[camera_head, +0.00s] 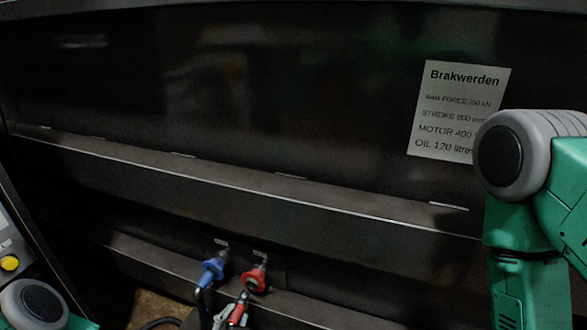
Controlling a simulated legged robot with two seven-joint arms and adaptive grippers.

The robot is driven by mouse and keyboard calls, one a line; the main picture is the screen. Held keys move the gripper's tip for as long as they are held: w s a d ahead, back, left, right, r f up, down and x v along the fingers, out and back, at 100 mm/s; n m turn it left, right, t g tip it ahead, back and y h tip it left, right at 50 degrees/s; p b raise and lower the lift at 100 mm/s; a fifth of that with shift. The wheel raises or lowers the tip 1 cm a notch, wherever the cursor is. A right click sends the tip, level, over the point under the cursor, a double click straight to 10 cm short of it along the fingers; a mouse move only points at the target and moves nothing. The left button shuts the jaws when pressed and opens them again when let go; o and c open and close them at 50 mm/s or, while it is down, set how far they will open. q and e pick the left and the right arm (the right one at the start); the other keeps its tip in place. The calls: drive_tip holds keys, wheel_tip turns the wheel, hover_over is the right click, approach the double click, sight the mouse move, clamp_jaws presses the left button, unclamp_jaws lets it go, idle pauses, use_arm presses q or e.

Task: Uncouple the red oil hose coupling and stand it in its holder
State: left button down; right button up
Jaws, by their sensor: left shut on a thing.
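The red oil socket (256,279) sits on the dark ledge of the machine, low in the middle of the head view. Just below and left of it is the red hose coupling (237,314), with a pale metal end pointing up toward the socket. It looks separate from the socket, but the gap is small and dim. My right gripper is out of view; only my right arm shows. I cannot make out the holder.
A blue coupling (213,267) with a hose stands close left of the red socket. A label plate (459,110) is on the dark machine wall above. A yellow button (9,263) is on a panel at the far left. A dark cable (160,323) lies low left.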

use_arm(q)
drive_tip(key=shift+v, duration=1.3)
drive_tip(key=shift+r, duration=0.2)
